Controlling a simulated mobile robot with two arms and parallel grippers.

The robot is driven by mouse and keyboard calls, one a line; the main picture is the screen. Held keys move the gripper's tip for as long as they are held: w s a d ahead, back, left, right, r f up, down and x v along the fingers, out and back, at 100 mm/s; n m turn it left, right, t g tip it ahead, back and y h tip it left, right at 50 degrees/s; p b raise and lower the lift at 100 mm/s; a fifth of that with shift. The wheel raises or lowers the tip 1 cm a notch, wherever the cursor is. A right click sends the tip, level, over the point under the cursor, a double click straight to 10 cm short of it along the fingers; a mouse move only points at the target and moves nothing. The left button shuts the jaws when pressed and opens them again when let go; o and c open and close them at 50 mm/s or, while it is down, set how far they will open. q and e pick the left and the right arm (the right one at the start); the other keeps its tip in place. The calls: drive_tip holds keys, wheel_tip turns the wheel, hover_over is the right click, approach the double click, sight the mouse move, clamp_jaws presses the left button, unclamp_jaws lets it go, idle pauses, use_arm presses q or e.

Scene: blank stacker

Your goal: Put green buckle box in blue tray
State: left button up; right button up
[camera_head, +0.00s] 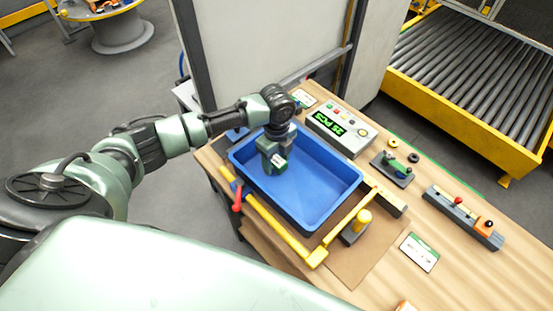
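The blue tray (322,210) sits on the wooden bench, left of its middle. My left gripper (274,158) reaches in from the left and points down over the tray's back left part. A small dark green box with a white label (279,165), which looks like the green buckle box, is at its fingertips. The gripper looks shut on it. The fingers hide part of the box, and I cannot tell whether it touches the tray floor. My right gripper is not in view.
A yellow stop frame (283,231) with a red handle (237,198) borders the tray's front. A counter with a green display (340,130) stands behind right. A green-and-black tool (392,168) and a grey block with knobs (463,217) lie farther right. The tray's right part is empty.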

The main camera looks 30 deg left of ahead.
sight(276, 160)
use_arm(q)
wheel_tip(276, 160, up, 12)
drive_tip(key=b, duration=0.1)
drive_tip(key=shift+r, duration=0.2)
